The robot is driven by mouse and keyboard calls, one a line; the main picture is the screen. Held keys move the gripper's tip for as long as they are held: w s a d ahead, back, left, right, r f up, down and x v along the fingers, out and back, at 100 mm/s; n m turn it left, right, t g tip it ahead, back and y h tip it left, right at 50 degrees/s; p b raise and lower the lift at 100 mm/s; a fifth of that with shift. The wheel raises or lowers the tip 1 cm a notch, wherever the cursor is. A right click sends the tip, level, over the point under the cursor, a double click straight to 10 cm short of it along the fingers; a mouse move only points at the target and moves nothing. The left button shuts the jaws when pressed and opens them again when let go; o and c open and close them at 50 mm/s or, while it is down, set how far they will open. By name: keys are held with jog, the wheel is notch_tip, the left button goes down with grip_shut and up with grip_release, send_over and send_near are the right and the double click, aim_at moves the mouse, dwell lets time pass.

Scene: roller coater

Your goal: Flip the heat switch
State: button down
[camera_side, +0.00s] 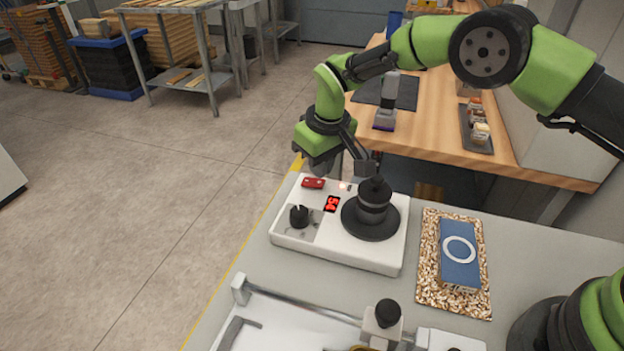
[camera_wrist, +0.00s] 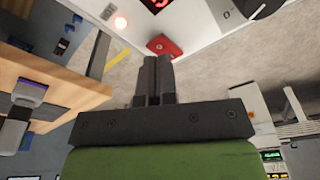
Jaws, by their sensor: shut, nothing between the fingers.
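The white hot-plate unit (camera_side: 290,243) stands on the grey table. A red rocker switch (camera_side: 313,183) sits at its far left corner; it also shows in the wrist view (camera_wrist: 163,47), just past my fingertips. A small light (camera_wrist: 120,23) glows beside it, with a small toggle-like part (camera_wrist: 107,12) further left. I see no label saying which is the heat switch. My gripper (camera_side: 322,167) is above the far edge of the unit, close to the red switch. Its fingers (camera_wrist: 157,62) are together and empty. I cannot tell whether they touch the switch.
The unit also carries a black knob (camera_side: 299,215), a red display (camera_side: 332,204) and a round black plate (camera_side: 358,225) with a black knobbed piece on it. A blue book-like block (camera_side: 459,270) lies on a speckled board to the right. A metal-railed device (camera_side: 300,301) is in front.

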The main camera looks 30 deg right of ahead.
aim_at(320, 183)
jog(key=shift+f, duration=1.1)
dwell(0.3)
jog(key=shift+r, duration=3.55)
